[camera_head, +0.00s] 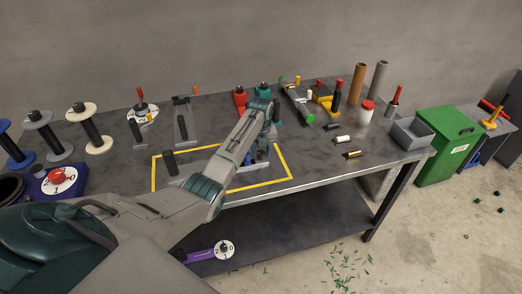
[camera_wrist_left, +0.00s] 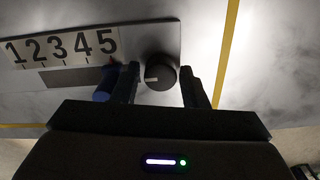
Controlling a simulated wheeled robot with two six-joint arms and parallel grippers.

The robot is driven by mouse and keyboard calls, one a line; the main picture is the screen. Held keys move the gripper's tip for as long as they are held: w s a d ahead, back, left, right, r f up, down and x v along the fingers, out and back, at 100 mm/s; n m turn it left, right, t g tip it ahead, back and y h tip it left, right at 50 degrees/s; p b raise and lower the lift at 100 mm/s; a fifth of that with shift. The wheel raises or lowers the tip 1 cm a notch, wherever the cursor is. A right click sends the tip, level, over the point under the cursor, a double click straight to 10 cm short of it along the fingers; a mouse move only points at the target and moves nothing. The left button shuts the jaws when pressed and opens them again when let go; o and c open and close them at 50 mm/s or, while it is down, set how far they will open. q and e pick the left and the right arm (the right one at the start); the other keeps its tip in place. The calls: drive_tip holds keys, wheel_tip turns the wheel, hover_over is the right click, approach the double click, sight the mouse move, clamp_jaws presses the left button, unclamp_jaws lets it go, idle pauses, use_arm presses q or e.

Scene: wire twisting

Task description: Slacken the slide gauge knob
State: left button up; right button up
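The slide gauge plate (camera_wrist_left: 50,80) shows in the left wrist view, with the numbers 1 to 5 on a white strip and a dark slot below them. Its round black knob (camera_wrist_left: 160,72), with a white mark on its left side, stands at the plate's right end. My left gripper (camera_wrist_left: 160,80) is open, with one finger on each side of the knob; I cannot tell whether either touches it. A blue part (camera_wrist_left: 104,86) shows behind the left finger. In the head view my left arm hides most of the gauge. My right gripper is not in view.
A yellow outline (camera_head: 290,166) marks the work area on the grey table (camera_head: 330,160). A dark cylinder (camera_head: 170,162) stands at its left. Spools (camera_head: 90,128) and a red-knob dial (camera_head: 60,177) are farther left. A grey bin (camera_head: 411,133) and brown and grey tubes (camera_head: 358,84) stand right.

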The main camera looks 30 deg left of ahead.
use_arm(q)
drive_tip(key=shift+c, duration=0.4)
drive_tip(key=c, duration=0.6)
drive_tip(key=shift+n+p, duration=0.4)
drive_tip(key=shift+n, duration=0.1)
drive_tip(key=shift+c, duration=0.2)
drive_tip(key=shift+r+n+p, duration=0.1)
drive_tip(key=shift+n+p, duration=0.65)
drive_tip(key=shift+n, duration=0.35)
drive_tip(key=n+p, duration=0.2)
drive_tip(key=n, duration=0.1)
drive_tip(key=shift+n, duration=0.3)
drive_tip(key=n+p, duration=0.2)
drive_tip(key=n, duration=0.3)
drive_tip(key=n+p, duration=0.1)
drive_tip(key=n, duration=0.4)
drive_tip(key=shift+n+p, duration=0.4)
drive_tip(key=n, duration=0.3)
drive_tip(key=shift+n+p, duration=0.3)
drive_tip(key=shift+p, duration=0.05)
drive_tip(key=n, duration=1)
drive_tip(key=shift+n, duration=2.3)
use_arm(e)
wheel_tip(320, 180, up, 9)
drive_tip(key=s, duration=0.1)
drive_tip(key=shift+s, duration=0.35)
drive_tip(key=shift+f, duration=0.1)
